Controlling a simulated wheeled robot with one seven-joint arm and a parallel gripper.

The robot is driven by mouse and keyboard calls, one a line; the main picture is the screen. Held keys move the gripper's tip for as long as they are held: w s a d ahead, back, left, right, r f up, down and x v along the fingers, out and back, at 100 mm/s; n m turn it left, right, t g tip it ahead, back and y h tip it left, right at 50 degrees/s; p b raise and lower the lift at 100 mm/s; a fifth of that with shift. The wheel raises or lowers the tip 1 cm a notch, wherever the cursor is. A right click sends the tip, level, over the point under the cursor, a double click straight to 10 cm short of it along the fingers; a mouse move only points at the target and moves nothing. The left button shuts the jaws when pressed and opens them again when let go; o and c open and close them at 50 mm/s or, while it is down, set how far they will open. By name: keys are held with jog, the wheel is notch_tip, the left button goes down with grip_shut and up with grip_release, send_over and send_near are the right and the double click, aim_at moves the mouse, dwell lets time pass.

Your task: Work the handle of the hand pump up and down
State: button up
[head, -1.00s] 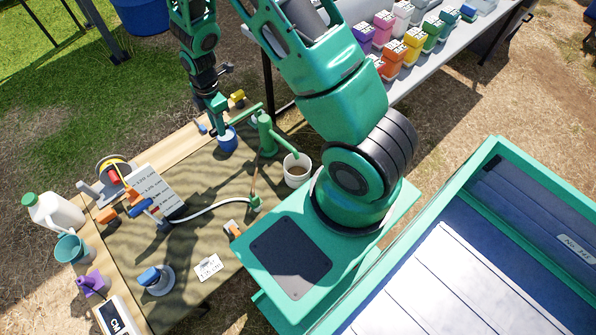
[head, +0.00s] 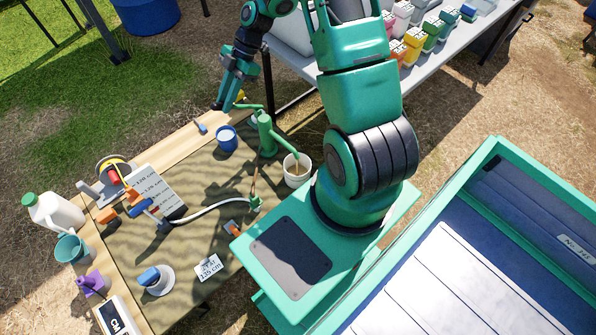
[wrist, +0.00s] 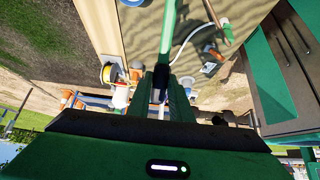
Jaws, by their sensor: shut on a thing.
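The green hand pump (head: 266,135) stands upright at the right end of the table, with its spout angled down to the right over a white bucket (head: 297,181). Its green handle (head: 248,106) reaches out to the left from the pump's top, about level in the picture. My gripper (head: 220,104) is shut on the handle's outer end, above the table's back edge. In the wrist view, the green handle (wrist: 168,45) runs up the picture from between the dark green fingers (wrist: 164,85). The exact grip point is partly hidden.
A blue cup (head: 227,141) stands just left of the pump. A pale hose (head: 205,207) runs from the pump's foot across the mat. A cable reel (head: 113,175), lettered sheet (head: 158,190) and white jug (head: 55,213) are further left. Bottles line the grey table behind.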

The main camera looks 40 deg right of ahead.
jog(key=shift+w+a+r, duration=0.25)
jog(key=shift+a+f, duration=0.3)
jog(key=shift+a, duration=0.1)
jog(key=shift+a+f+h, duration=0.65)
jog(key=shift+f+h, duration=0.5)
jog(key=shift+f, duration=0.2)
jog(key=shift+a+f+h, duration=0.7)
jog(key=shift+f+h, duration=0.5)
jog(key=shift+f, duration=0.1)
jog(key=shift+a+f+h, duration=0.65)
jog(key=shift+f+h, duration=0.5)
jog(key=shift+f, duration=0.2)
jog(key=o, duration=1)
jog(key=shift+a, duration=0.1)
jog(key=shift+c, duration=0.2)
jog(key=shift+s, duration=0.1)
notch_tip(320, 180, up, 11)
jog(key=shift+f, duration=0.15)
